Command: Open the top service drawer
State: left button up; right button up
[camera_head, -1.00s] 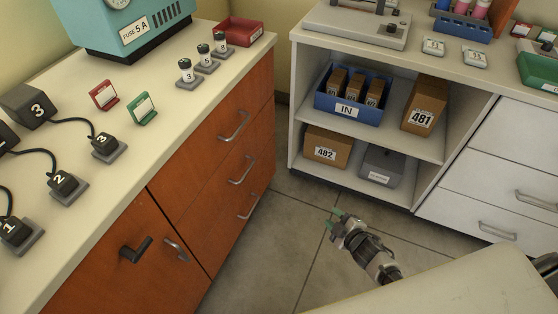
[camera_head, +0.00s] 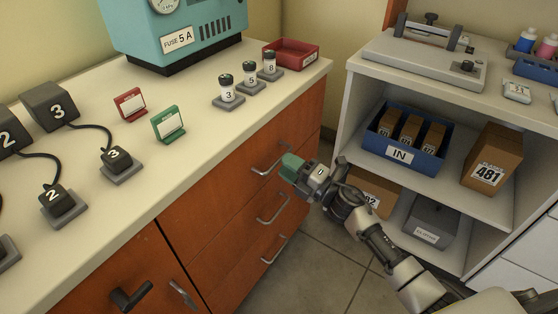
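The top service drawer (camera_head: 225,192) is the upper of three orange-brown drawers in the left cabinet, and its front looks flush with the cabinet. Its metal bar handle (camera_head: 262,171) shows partly, with its right end close to my gripper. My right gripper (camera_head: 291,166) has green fingertips and points left at the handle from its right side. I cannot tell whether the fingertips touch the handle, nor how far apart they are. My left gripper is not in view.
Two lower drawer handles (camera_head: 274,208) (camera_head: 275,250) sit below. A cabinet door with a black lever (camera_head: 131,297) is at lower left. The counter (camera_head: 190,130) holds numbered vials and a red tray (camera_head: 291,54). The white shelf unit (camera_head: 358,100) stands right, across a floor gap (camera_head: 320,265).

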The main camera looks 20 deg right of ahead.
jog(key=shift+x, duration=1.6)
grip_shut()
